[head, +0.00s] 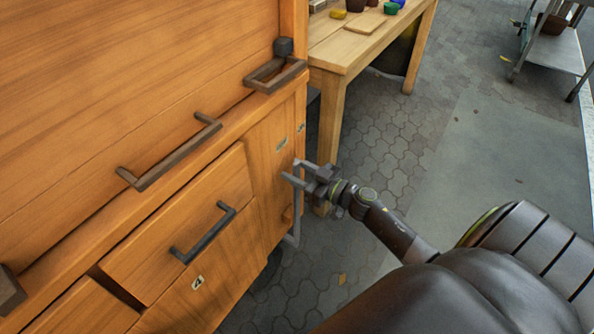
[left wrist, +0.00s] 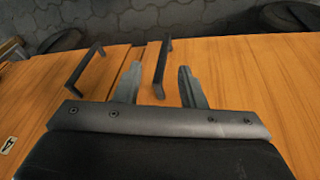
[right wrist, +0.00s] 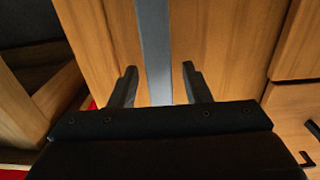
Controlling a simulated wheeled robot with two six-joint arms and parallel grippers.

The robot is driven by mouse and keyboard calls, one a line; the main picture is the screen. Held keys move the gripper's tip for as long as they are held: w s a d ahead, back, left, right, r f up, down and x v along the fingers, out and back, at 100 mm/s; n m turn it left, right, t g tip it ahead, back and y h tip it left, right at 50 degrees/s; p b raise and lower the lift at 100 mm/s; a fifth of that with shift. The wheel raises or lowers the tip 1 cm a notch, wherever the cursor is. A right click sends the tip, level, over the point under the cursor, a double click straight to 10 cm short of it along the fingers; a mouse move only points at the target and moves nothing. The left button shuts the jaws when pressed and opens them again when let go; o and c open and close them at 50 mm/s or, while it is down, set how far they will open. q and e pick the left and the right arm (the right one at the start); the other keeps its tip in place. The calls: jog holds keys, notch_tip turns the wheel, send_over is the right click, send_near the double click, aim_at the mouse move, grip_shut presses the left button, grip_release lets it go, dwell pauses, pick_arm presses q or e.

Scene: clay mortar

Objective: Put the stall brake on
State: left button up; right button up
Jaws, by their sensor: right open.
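The stall (head: 110,90) is an orange wooden cabinet filling the left of the head view. A grey bar (head: 296,228), which looks like the brake lever, stands at its right end, below my right gripper (head: 290,171). That gripper is open at the stall's corner. In the right wrist view, the grey bar (right wrist: 154,45) runs upright between the open fingers, with gaps showing on both sides. My left gripper (left wrist: 157,76) shows only in the left wrist view; it is open, with a dark handle (left wrist: 162,65) seen between its fingers. I cannot tell whether they touch it.
The stall front carries dark handles (head: 170,153) and a drawer (head: 180,215). A wooden table (head: 345,55) with small pots stands behind. A metal rack (head: 540,50) is at the far right. Paved floor (head: 400,145) lies open to the right.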

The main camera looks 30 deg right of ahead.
aim_at(301, 153)
jog(key=shift+w, duration=0.1)
pick_arm(q)
jog(key=shift+w+r, duration=0.1)
pick_arm(e)
grip_shut()
